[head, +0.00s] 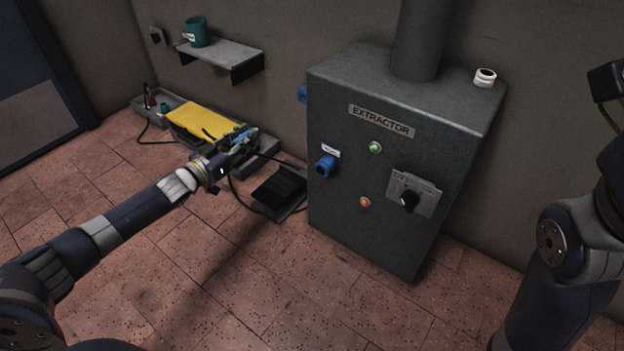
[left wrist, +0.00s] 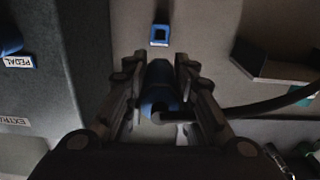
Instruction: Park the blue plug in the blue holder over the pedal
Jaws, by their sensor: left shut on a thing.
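My left gripper (head: 246,137) is shut on the blue plug (left wrist: 160,90), whose body sits between the fingers in the left wrist view. A dark cable runs from the plug toward the right there. The blue holder (left wrist: 159,36) is on the wall straight ahead of the plug, with a clear gap between them. In the head view a blue piece (head: 302,93) shows at the cabinet's left edge and looks like this holder, partly hidden. The black pedal (head: 279,189) lies on the floor beside the cabinet. My right arm stands at the right; its fingers are out of view.
The grey extractor cabinet (head: 400,170) has a blue socket (head: 325,165) with a PEDAL label, lamps and a black switch (head: 409,200). A wall shelf (head: 219,54) holds a teal mug (head: 196,32). A yellow-topped thing (head: 205,118) stands below it. The front floor is clear.

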